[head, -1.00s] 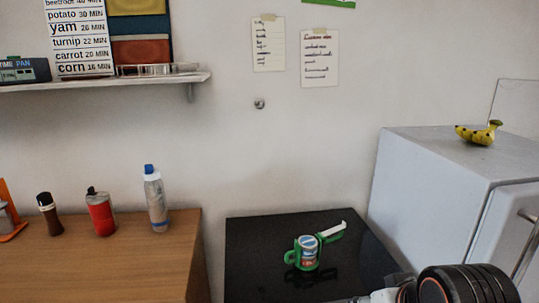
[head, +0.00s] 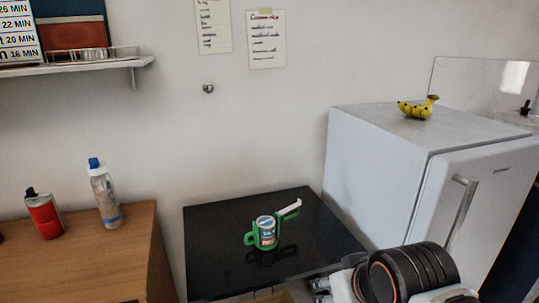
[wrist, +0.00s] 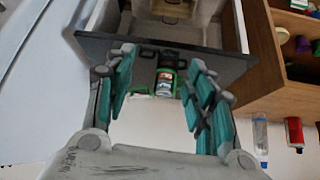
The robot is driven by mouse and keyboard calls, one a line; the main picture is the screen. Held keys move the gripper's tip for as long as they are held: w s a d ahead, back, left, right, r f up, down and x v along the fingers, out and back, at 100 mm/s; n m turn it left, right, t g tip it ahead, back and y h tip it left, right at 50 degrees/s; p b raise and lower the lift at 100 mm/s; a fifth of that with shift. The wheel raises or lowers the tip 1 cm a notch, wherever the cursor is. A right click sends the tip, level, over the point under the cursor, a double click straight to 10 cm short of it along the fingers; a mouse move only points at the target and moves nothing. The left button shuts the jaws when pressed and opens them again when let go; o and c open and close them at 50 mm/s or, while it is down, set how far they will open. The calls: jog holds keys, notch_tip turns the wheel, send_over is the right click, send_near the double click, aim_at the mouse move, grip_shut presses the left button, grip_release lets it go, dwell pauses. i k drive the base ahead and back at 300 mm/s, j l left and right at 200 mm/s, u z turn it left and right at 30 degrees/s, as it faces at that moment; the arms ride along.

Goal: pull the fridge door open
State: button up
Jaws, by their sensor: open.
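The white fridge (head: 375,170) stands at the right in the head view. Its door (head: 492,190) faces right and front and looks shut, with a thin dark seam along its edge. A vertical metal bar handle (head: 461,212) is on the door; my arm hides the area near its lower end. In the wrist view, a pale surface at the left (wrist: 35,50) looks like the fridge side; the handle does not show there. My gripper (wrist: 158,60) is open and empty, its teal-padded fingers apart. It points towards the black counter, not at the handle.
A can in a green holder (head: 265,232) stands on the black counter (head: 215,265) left of the fridge. Bananas (head: 418,107) lie on the fridge. Bottles (head: 104,195) stand on the wooden cabinet (head: 100,260) at left. A shelf (head: 90,66) hangs above.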

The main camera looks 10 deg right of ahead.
aim_at(470, 201)
jog(key=z, duration=1.55)
jog(key=i+l+z, duration=0.2)
jog(key=l+z, duration=0.25)
jog(key=l, duration=0.1)
